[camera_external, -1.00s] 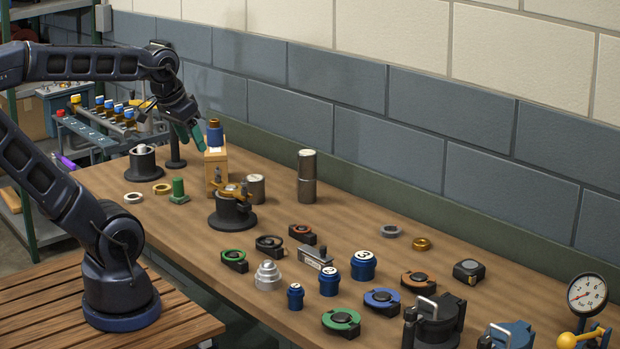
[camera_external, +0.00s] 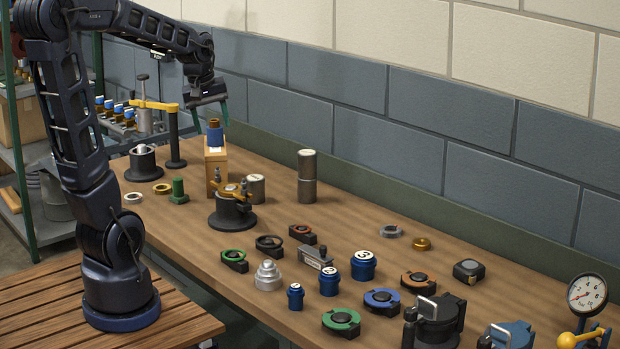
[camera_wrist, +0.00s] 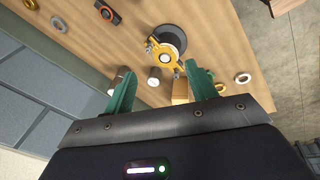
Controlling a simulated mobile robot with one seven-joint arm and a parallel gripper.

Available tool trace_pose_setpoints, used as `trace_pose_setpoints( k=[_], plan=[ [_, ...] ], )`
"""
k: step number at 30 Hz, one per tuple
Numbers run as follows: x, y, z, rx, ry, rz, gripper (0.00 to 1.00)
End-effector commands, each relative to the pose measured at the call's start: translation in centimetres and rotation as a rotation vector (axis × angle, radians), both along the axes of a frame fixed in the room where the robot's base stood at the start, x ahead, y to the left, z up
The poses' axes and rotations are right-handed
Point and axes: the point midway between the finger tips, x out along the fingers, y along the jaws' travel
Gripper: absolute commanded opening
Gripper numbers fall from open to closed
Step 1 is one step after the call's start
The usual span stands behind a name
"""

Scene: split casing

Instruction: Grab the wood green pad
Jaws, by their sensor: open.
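No single thing plainly matches a wood green pad. Two low dark pieces with green rings are on the wooden bench: a smaller one (camera_external: 234,258) left of the middle and a larger one (camera_external: 341,321) at the front. A tan wooden block (camera_external: 216,160) stands further back, with a blue and brown cylinder (camera_external: 215,134) on top. My gripper (camera_external: 208,112) is raised above and slightly behind this block, fingers down. In the wrist view my gripper (camera_wrist: 158,80) is open, its green fingers wide apart and empty. The wooden block (camera_wrist: 180,92) shows near the right finger.
A black fixture with a yellow clamp (camera_external: 232,208) stands before the block, beside grey metal cylinders (camera_external: 306,176). A green bolt (camera_external: 179,190) and rings lie left. Blue weights (camera_external: 363,265) and clutter fill the right. The wall (camera_external: 335,115) runs close behind.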

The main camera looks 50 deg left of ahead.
Motion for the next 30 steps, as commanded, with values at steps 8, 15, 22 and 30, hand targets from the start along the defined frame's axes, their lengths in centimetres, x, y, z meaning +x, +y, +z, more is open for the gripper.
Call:
trace_pose_setpoints(
  k=[8, 15, 22, 30],
  plan=[
    [4.3, 7.6, -3.4, -0.084, 0.058, 0.412, 0.57],
    [6.7, 14.7, -7.5, -0.140, 0.102, 0.773, 0.57],
    [7.6, 22.0, -12.3, -0.176, 0.140, 1.117, 0.57],
    [7.2, 28.6, -17.3, -0.196, 0.168, 1.433, 0.57]
  ],
)
